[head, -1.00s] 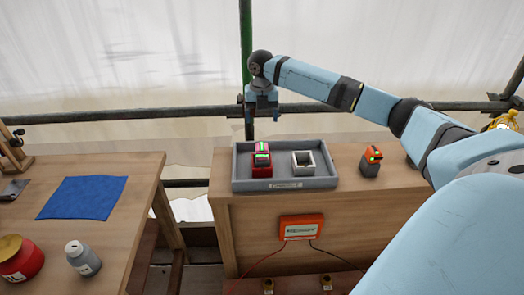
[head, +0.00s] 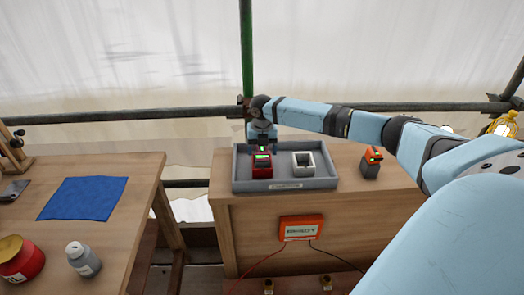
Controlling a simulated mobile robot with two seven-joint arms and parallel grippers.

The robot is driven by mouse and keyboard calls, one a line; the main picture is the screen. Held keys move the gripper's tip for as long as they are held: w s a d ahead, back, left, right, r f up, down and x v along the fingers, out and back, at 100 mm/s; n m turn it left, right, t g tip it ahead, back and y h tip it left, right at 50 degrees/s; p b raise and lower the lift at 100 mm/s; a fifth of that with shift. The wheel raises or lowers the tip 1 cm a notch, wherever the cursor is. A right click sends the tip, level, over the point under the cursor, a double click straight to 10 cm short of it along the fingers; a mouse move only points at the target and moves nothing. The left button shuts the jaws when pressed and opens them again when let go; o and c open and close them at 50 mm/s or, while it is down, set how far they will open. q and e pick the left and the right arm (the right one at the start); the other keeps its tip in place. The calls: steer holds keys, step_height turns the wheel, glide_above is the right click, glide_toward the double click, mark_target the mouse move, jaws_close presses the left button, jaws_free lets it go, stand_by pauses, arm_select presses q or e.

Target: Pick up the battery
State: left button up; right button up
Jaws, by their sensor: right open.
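A battery (head: 262,151) with a small green light sits in a red holder (head: 261,171) in the left part of a grey tray. My right gripper (head: 262,143) is open, pointing down directly over the battery, and covers its upper part. I cannot tell whether the fingers touch it. A similar orange and dark block (head: 371,162) with a green light stands on the bench to the right of the tray. My left gripper is not in view.
The grey tray (head: 290,187) also holds an empty pale square holder (head: 303,163). It stands on a wooden bench (head: 350,200). A left table carries a blue cloth (head: 78,198), a red pot (head: 20,262) and a grey bottle (head: 82,260). A rail (head: 190,113) runs behind the bench.

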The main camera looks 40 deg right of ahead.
jaws_close()
stand_by(0.3)
